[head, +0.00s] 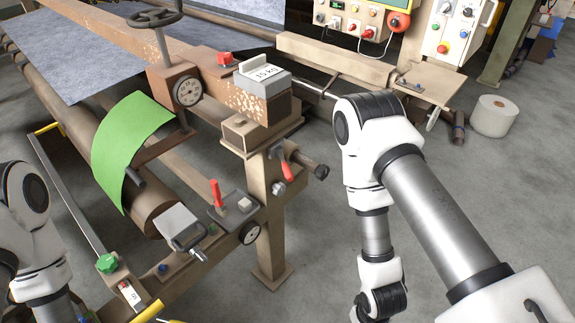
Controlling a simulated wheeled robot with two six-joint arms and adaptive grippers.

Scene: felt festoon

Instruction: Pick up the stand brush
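I cannot pick out the stand brush for certain. A small red-handled tool (287,170) hangs at the side of the machine's brown post, and its type is too small to tell. A grey block with a metal handle (183,230) sits on the lower frame; I cannot tell whether it is a brush. My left arm enters at the left edge and runs down out of the picture. My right arm reaches in from the lower right, bends at the top and runs down past the bottom edge. Both grippers are outside the picture.
The brown machine frame (265,232) carries a weight marked 15 kg (262,78), a dial (188,91), a handwheel (154,18) and green felt (125,148). An upright red handle (216,194) stands lower down. A white roll (494,116) stands behind. Grey floor (320,225) is clear between post and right arm.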

